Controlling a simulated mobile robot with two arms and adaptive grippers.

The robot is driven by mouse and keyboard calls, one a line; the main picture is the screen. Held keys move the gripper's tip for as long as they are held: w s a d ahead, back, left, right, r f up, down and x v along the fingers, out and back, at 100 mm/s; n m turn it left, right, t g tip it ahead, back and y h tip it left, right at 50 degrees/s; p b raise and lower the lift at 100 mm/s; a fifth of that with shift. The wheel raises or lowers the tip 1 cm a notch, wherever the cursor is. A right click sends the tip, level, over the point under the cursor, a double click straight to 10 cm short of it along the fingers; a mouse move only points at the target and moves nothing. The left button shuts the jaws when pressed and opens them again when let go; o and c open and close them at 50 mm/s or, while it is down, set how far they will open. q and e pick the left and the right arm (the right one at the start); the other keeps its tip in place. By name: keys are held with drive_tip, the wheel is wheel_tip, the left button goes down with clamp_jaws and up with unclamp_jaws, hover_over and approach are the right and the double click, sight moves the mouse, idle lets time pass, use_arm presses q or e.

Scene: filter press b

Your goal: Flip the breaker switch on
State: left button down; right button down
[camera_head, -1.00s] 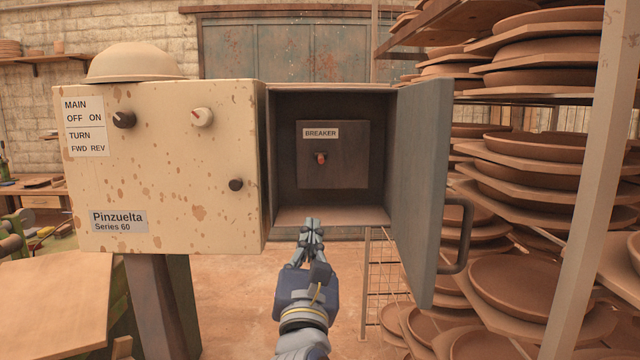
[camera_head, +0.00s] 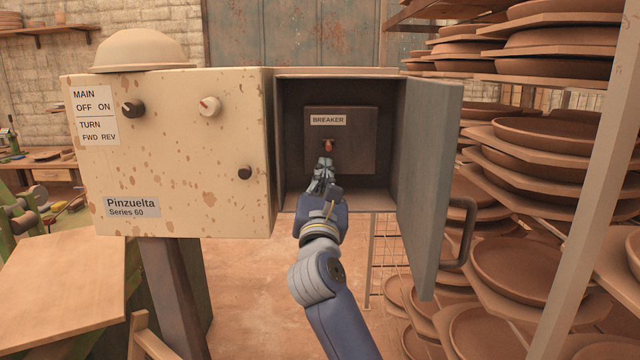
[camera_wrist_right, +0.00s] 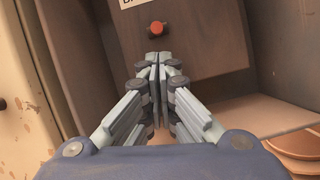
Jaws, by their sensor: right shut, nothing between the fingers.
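The breaker panel (camera_head: 352,150) is a dark plate labelled "BREAKER" at the back of the open box (camera_head: 292,120). Its small red-tipped switch (camera_head: 328,146) sits below the label; it also shows in the right wrist view (camera_wrist_right: 158,28). My right gripper (camera_head: 325,163) is shut and empty, reaching into the box from below. Its fingertips are just under the switch in the head view. In the right wrist view the closed fingertips (camera_wrist_right: 158,58) point at the panel a little below the red tip. I cannot tell whether they touch it. My left gripper is not in view.
The box's grey door (camera_head: 428,180) stands open on the right with a dark handle (camera_head: 462,230). A cream control cabinet (camera_head: 180,170) with knobs adjoins on the left. Racks of clay plates (camera_head: 540,135) fill the right side, behind a pale post (camera_head: 590,170).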

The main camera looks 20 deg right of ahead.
drive_tip(key=shift+s+d+r, duration=0.1)
drive_tip(key=shift+s+r, duration=0.15)
drive_tip(key=shift+r, duration=0.35)
drive_tip(key=shift+w, duration=0.1)
drive_tip(key=shift+r+p, duration=0.1)
drive_tip(key=shift+p, duration=0.3)
